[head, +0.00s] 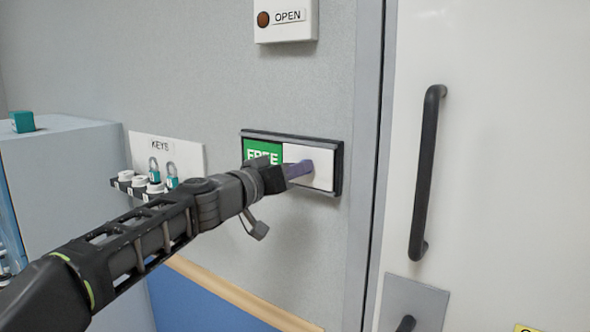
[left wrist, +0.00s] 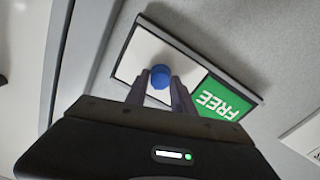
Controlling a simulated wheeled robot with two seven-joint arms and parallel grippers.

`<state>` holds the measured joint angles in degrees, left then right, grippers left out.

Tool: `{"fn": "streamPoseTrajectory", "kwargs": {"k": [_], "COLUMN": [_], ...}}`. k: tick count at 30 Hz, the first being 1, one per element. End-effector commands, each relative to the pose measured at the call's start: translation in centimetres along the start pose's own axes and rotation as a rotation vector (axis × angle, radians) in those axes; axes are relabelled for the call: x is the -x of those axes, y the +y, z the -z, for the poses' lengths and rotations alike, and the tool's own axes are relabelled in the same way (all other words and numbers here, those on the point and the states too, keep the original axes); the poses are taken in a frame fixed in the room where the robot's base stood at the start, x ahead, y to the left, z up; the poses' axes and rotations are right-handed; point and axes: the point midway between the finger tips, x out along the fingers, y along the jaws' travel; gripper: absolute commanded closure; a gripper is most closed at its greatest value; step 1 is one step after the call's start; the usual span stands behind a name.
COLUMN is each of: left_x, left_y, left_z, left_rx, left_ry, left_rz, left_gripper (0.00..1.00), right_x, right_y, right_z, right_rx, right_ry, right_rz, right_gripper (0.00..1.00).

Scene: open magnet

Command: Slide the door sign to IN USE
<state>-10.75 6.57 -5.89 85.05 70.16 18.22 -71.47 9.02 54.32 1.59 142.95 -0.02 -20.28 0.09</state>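The door sign (head: 335,187) is a dark-framed panel on the grey wall, with a green FREE field (head: 258,150) on the left and a white sliding cover (head: 318,157) on the right. In the left wrist view the green FREE field (left wrist: 222,100) and the white cover (left wrist: 150,50) show upside down. A blue knob (left wrist: 160,76) stands on the cover. My left gripper (head: 303,169) is at the cover, and its fingers (left wrist: 160,88) lie along both sides of the knob with no clear gap. In the head view the gripper hides the knob. My right gripper is not in view.
An OPEN indicator box (head: 287,20) is above the sign. A KEYS board (head: 168,148) with padlocks is to the left, beside a grey cabinet (head: 65,160). A white door (head: 500,150) with a black handle (head: 427,172) is to the right.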

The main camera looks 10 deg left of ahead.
Motion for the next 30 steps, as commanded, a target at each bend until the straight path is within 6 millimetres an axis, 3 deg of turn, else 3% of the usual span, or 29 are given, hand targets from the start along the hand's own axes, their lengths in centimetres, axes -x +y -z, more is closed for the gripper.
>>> {"fn": "streamPoseTrajectory", "kwargs": {"k": [10, 30], "left_x": [0.01, 0.01], "left_y": [0.0, 0.0], "left_z": [0.0, -0.02], "left_rx": [0.0, 0.0], "left_ry": [0.0, 0.0], "left_rz": [0.0, 0.0], "left_gripper": [1.0, 1.0], "right_x": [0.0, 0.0], "right_y": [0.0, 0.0], "right_z": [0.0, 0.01], "right_rx": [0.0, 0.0], "right_ry": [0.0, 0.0], "right_rz": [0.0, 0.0], "right_gripper": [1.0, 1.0]}}
